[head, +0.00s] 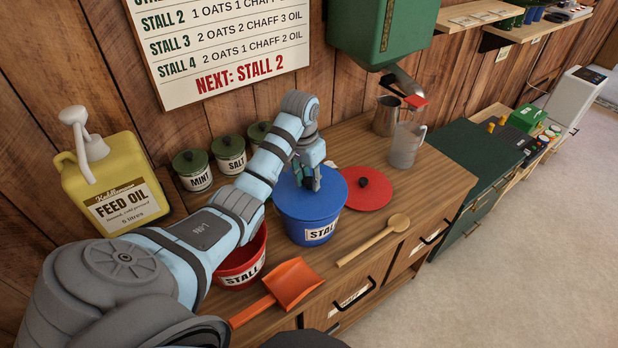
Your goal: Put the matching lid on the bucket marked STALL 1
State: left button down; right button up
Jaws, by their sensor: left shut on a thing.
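A blue bucket (300,231) stands on the wooden counter; its label starts STALL, with the number not readable. A blue lid (332,193) is over its top, roughly level; I cannot tell whether it rests fully on the rim. My left gripper (311,183) points down at the middle of this lid, shut on its knob, which the fingers hide. A red bucket (238,268), also labelled STALL with its number hidden, stands open to the left, partly behind my left arm. A red lid (367,189) with a black knob lies on the counter right of the blue bucket. My right gripper is out of view.
An orange scoop (293,283) and wooden spoon (376,239) lie in front. A yellow oil jug (108,185), lidded tins (230,155), a metal jug (387,117) and a clear jug (405,147) stand behind. A green dispenser (375,32) hangs above.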

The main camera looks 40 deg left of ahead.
pick_arm(q)
jog(key=shift+f, duration=0.6)
dwell(0.4)
jog(key=c, duration=1.6)
grip_release()
jog(key=shift+o, duration=0.2)
jog(key=shift+r, duration=0.1)
